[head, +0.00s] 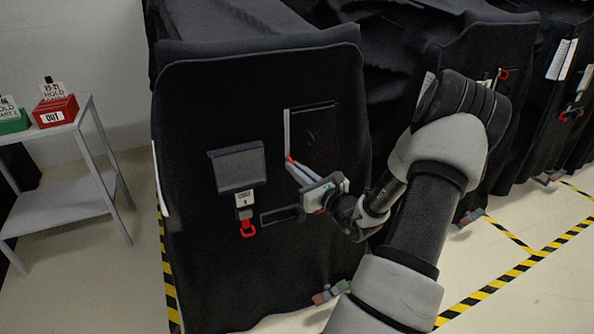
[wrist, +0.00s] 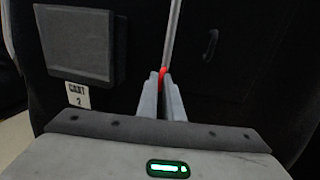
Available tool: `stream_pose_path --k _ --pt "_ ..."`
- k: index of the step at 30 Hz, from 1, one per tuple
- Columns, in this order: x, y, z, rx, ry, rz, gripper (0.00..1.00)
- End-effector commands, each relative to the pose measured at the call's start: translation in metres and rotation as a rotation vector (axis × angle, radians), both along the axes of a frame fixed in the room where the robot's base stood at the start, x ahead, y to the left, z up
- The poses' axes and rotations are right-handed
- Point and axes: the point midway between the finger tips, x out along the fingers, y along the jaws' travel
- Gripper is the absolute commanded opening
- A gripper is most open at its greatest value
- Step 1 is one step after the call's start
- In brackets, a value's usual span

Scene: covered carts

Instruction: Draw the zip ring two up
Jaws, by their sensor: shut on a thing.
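A black-covered cart stands in front of me in the head view. A grey zip strip (head: 287,128) runs upright on its cover; it also shows in the wrist view (wrist: 173,35). A red zip ring (head: 289,159) sits at the strip's lower visible part, mostly hidden by the fingers. In the wrist view the red ring (wrist: 162,77) shows between the fingertips. My gripper (head: 291,163) is shut on it, pointing at the cover. A label reading CART 2 (wrist: 77,95) is left of my fingers in the wrist view.
A grey flap (head: 237,167) and a hanging red ring (head: 248,229) are left of my gripper. A dark slot (head: 281,215) lies below. A shelf (head: 75,125) with red and green boxes stands at left. More covered carts stand at right, with floor stripes (head: 512,273).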

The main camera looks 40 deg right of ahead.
Motion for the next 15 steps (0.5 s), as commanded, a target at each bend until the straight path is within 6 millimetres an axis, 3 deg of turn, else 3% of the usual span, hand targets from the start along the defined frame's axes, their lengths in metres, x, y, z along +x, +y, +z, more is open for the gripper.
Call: stream_pose_path --k 9,15 --pt "0.000 0.000 0.086 -0.004 0.000 0.000 0.00" --pt "0.000 0.000 0.128 -0.003 -0.001 0.000 0.00"
